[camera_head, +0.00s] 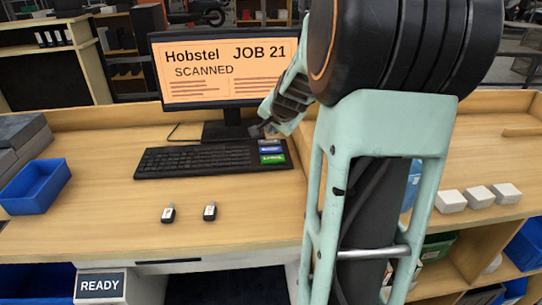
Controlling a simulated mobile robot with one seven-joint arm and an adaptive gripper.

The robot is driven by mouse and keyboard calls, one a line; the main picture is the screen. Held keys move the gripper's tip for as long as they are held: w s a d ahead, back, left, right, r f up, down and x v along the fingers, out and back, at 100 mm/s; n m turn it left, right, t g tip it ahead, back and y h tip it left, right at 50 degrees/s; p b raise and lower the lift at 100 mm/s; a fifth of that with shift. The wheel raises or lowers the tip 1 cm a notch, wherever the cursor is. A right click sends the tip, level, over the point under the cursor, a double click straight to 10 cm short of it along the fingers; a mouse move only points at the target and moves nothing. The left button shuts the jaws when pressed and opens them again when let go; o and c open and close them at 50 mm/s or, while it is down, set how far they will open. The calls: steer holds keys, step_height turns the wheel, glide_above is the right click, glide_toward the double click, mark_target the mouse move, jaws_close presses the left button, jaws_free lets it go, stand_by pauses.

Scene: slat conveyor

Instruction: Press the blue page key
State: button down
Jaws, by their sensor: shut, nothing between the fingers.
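The blue page key (271,149) is on the right end of the black keyboard (195,160). It lies between a green key (273,159) in front of it and a greyish key (268,142) behind it. Lettering on the keys is too small to read. My gripper (258,130) is shut and empty, with its tips pointing down and left. In the picture it is just above and behind the keys, and I cannot tell whether it touches anything. The monitor (228,75) behind reads "Hobstel JOB 21 SCANNED" on orange.
Two small dark-and-white sticks (168,213) lie on the desk (110,220) in front of the keyboard. A blue bin (35,186) stands at the left. Several white boxes (479,196) stand at the right. My arm hides part of the desk. A sign (100,286) reads "READY".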

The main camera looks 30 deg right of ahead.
mark_target(271, 150)
steer(key=shift+f+b, duration=1.25)
steer(key=shift+f, duration=0.55)
steer(key=shift+f, duration=0.1)
steer(key=shift+f+b, duration=0.3)
steer(key=shift+b, duration=0.25)
